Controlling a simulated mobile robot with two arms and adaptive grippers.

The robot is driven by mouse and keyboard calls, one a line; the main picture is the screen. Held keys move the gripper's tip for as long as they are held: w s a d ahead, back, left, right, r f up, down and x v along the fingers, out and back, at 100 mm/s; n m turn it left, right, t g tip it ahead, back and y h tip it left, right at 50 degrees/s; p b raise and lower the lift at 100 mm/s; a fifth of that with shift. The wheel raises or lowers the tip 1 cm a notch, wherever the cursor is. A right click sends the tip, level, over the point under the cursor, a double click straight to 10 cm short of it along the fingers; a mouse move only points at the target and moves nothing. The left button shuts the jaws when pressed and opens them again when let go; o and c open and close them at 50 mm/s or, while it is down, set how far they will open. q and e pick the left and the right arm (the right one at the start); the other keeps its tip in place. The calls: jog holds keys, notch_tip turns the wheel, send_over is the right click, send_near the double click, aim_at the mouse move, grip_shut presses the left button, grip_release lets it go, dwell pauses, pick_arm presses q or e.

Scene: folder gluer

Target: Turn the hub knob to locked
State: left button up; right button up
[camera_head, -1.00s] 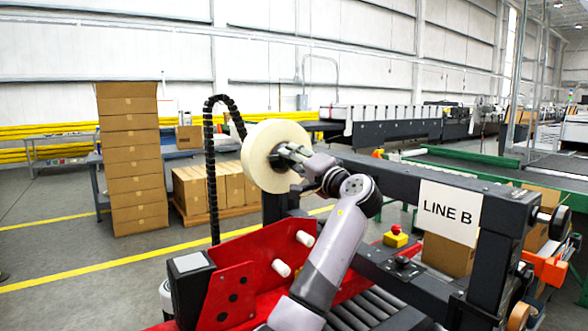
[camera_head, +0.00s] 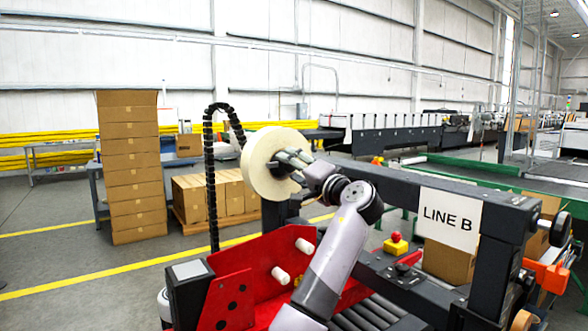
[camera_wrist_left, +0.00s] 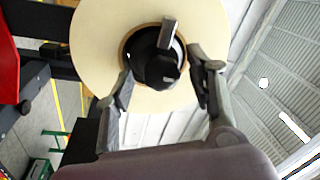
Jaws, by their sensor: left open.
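The hub knob (camera_wrist_left: 153,68) is black with a grey bar (camera_wrist_left: 168,33) across it, at the centre of a large cream tape roll (camera_head: 256,166). The roll also fills the upper middle of the left wrist view (camera_wrist_left: 98,30). My left gripper (camera_head: 283,162) is at the roll's face, in front of the hub. In the left wrist view my left gripper (camera_wrist_left: 160,74) is open, with one finger on each side of the knob. Contact with the knob cannot be told. My right gripper is not in view.
The dark machine frame with a LINE B sign (camera_head: 449,218) stands to the right. A red panel with white rollers (camera_head: 281,275) is below the roll. A black cable chain (camera_head: 211,180) rises at its left. A yellow-and-red button (camera_head: 396,243) sits behind the arm.

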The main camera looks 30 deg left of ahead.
pick_arm(q)
jog(key=v, duration=1.2)
dwell(0.4)
